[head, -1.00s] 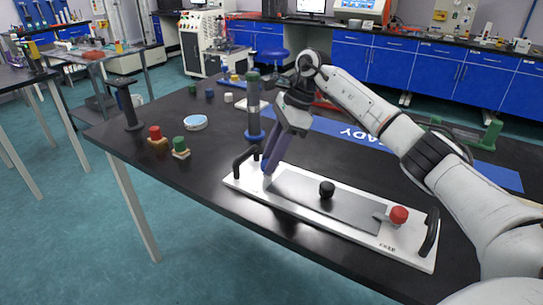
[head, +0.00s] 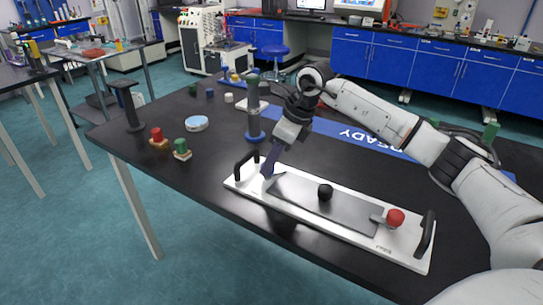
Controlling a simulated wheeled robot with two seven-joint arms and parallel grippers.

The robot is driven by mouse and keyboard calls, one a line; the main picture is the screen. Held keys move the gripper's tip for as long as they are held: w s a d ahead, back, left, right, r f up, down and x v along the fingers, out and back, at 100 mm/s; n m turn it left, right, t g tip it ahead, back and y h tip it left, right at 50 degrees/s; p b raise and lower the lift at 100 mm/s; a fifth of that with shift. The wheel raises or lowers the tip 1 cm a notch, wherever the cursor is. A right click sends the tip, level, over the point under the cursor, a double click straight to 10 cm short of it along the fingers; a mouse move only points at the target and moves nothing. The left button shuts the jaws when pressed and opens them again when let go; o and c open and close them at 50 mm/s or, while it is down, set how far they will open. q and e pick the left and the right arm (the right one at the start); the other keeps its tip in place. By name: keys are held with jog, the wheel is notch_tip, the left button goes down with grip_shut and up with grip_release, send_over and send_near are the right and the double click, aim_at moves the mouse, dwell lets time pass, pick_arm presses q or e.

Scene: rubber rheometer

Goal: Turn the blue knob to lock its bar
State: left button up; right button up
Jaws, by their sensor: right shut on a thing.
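A white plate (head: 378,237) with a grey inset panel (head: 348,210) lies on the black table. My right gripper (head: 267,168) reaches down to the plate's left end. Its fingers are shut, seen nearly edge-on, at the spot where the blue knob was visible earlier. The blue knob and its bar are hidden behind the fingers now. A red knob (head: 396,217) with a short light bar (head: 378,217) is at the plate's right end. A black knob (head: 325,192) stands on the panel. My left gripper is out of view.
Black handles stand at the plate's left (head: 241,165) and right (head: 427,234) ends. Red (head: 157,136) and green (head: 181,147) knobbed pieces and a round dish (head: 197,123) sit at left. A blue READY strip (head: 352,134) lies behind.

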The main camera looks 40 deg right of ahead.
jog(key=m, duration=0.2)
jog(key=m+h, duration=0.1)
jog(key=m, duration=0.1)
jog(key=shift+s+a+m+t+h+p, duration=0.1)
jog(key=shift+a+m+t+h+p, duration=0.1)
jog(key=shift+m+t+h+p, duration=0.15)
jog(key=shift+a+m+h, duration=0.15)
jog(key=shift+m+h, duration=0.3)
jog(key=shift+m, duration=0.8)
jog(key=m+h, duration=0.1)
jog(key=m, duration=0.2)
jog(key=shift+a, duration=0.1)
jog(key=shift+m+h, duration=0.3)
jog(key=shift+m, duration=0.5)
jog(key=o, duration=1.1)
jog(key=shift+c, duration=0.2)
